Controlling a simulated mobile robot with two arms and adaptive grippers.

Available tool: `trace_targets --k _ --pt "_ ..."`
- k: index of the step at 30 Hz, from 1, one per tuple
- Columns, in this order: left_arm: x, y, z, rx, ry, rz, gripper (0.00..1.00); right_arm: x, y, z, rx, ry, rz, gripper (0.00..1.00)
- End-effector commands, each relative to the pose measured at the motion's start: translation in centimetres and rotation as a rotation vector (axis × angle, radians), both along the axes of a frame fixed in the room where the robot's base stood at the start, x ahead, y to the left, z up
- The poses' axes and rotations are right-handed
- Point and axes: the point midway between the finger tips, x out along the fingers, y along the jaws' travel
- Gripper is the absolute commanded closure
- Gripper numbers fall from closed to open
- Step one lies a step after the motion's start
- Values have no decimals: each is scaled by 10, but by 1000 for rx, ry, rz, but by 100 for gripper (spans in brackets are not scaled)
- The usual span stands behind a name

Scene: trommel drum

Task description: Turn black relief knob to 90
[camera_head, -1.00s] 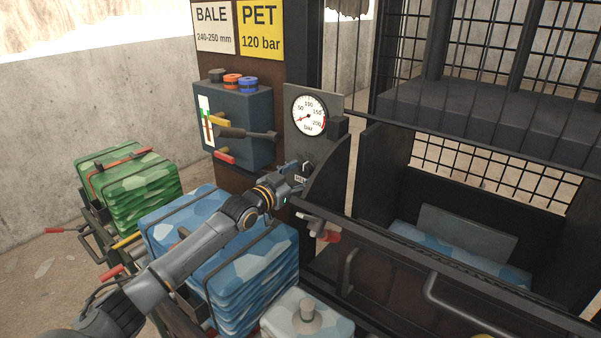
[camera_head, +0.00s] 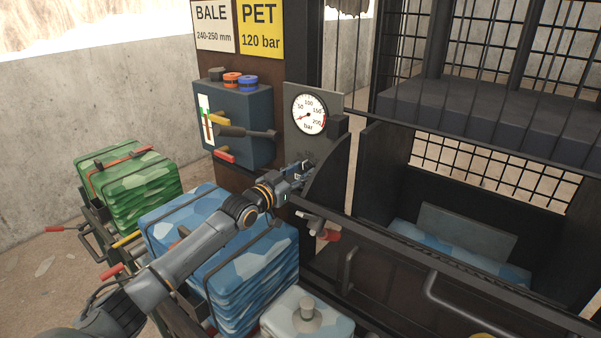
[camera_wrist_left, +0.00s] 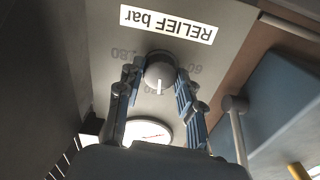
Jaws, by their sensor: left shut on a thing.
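A white mark on the knob points toward the gauge side. Printed numbers around it are partly hidden; a 60 and a 180 can be made out. My left gripper (camera_wrist_left: 158,82) is shut on the knob, with one finger on each side. In the head view the left gripper (camera_head: 301,172) covers the knob below the round pressure gauge (camera_head: 309,114), whose red needle points low left.
A curved dark plate (camera_head: 328,178) is close to the gripper's right. A red-handled latch (camera_head: 327,234) is below. A strapped blue bale (camera_head: 240,265) lies under the arm.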

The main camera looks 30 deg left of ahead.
Motion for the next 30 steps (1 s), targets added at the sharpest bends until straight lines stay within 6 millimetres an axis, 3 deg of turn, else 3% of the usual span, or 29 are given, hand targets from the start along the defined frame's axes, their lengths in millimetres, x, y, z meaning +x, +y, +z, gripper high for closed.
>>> trace_targets --k 18,30 --pt "0 1 0 -521 40 1 95 -1 -1 2 -1 2 1 60" --pt "0 1 0 -706 54 1 95 -1 -1 2 -2 2 2 60"
